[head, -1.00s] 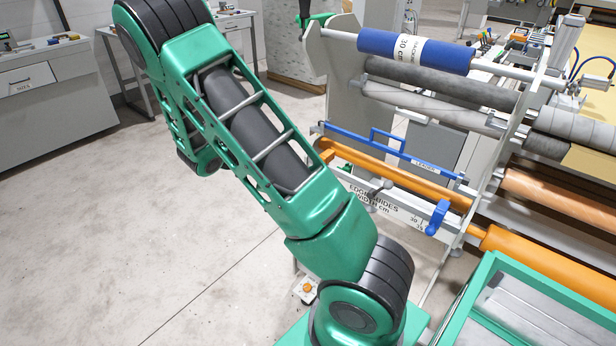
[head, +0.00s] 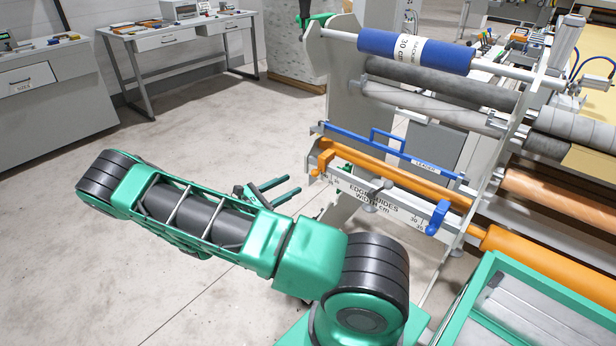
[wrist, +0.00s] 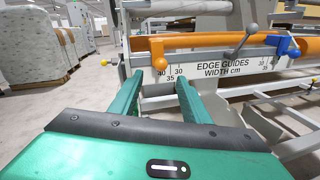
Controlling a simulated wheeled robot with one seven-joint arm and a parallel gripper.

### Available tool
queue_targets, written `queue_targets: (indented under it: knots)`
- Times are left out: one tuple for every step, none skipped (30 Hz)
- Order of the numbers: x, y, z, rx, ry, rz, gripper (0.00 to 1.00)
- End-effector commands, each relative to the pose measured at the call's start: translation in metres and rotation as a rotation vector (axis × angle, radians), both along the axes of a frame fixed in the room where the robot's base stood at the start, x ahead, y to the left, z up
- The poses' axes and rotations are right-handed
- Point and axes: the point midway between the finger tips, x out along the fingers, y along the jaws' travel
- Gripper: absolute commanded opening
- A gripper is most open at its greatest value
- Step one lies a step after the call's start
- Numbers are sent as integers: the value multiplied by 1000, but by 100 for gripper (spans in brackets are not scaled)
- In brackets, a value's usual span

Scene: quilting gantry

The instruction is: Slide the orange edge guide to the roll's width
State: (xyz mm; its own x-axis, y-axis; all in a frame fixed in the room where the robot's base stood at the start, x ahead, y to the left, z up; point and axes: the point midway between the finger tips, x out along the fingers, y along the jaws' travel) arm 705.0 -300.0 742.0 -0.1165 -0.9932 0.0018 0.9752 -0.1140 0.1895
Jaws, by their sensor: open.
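The orange edge guide (head: 322,160) hangs at the left end of the white scale rail (head: 350,187). The blue roll (head: 400,48) on the upper bar has a white label reading 30 cm. A blue edge guide (head: 438,216) hangs at the rail's right end.
A grey lever (head: 376,192) stands at the middle of the rail, between the guides. An orange roller (head: 400,175) and a blue bar labelled LEADER (head: 395,150) run behind the rail. A green-framed bin (head: 490,320) is at lower right. Open floor lies left of the gantry.

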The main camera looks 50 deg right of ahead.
Motion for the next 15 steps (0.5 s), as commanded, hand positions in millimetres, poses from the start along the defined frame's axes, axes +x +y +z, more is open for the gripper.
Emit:
queue_targets:
  knots:
    - [-2,-8,0,0,0,-4,43]
    - [-3,-13,0,0,0,-4,43]
    - [-4,-20,0,0,0,-5,43]
    - [-4,-25,0,0,0,-5,43]
    - [-5,-31,0,0,0,-4,43]
    - [-6,-38,0,0,0,-6,43]
    - [-7,-44,0,0,0,-5,43]
    - [-7,-49,0,0,0,-5,43]
    - [-8,-56,0,0,0,-6,43]
    - [-9,-61,0,0,0,-5,43]
    - [-9,-65,0,0,0,-4,43]
    - [-10,-71,0,0,-1,-5,43]
    - [-10,-75,0,0,-1,-4,43]
    - [-11,-78,0,1,-1,-4,43]
    - [-11,-82,0,1,-1,-4,43]
